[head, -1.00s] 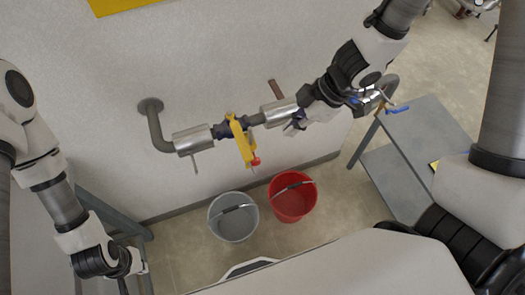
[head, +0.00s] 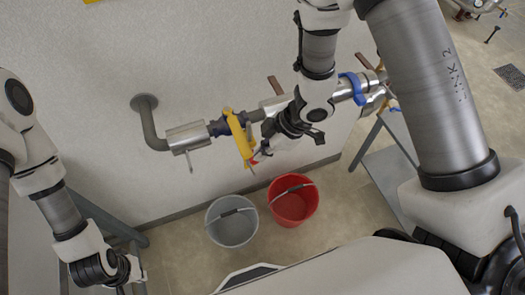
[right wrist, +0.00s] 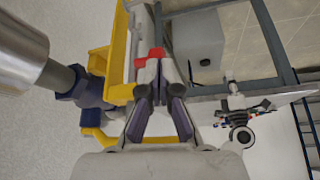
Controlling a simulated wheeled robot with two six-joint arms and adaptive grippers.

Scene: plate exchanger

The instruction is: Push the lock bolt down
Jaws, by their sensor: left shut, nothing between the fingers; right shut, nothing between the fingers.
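A yellow lockout bracket (head: 238,135) is fitted on the pipe at a dark blue coupling; it also shows in the right wrist view (right wrist: 120,92). A red knob, seemingly the end of the lock bolt, shows in the right wrist view (right wrist: 141,63) at my right fingertips, partly hidden by them. In the head view my right gripper (head: 262,152) is shut beside the bracket's lower right side and hides most of the knob. I cannot tell whether the fingers touch it. My left gripper (head: 135,278) is shut and empty at lower left, far from the bracket.
A metal pipe (head: 150,125) with a silver sleeve (head: 188,137) runs along the wall. A grey bucket (head: 231,230) and a red bucket (head: 303,207) stand on the floor below. A grey table (head: 380,170) is at right, behind my right arm.

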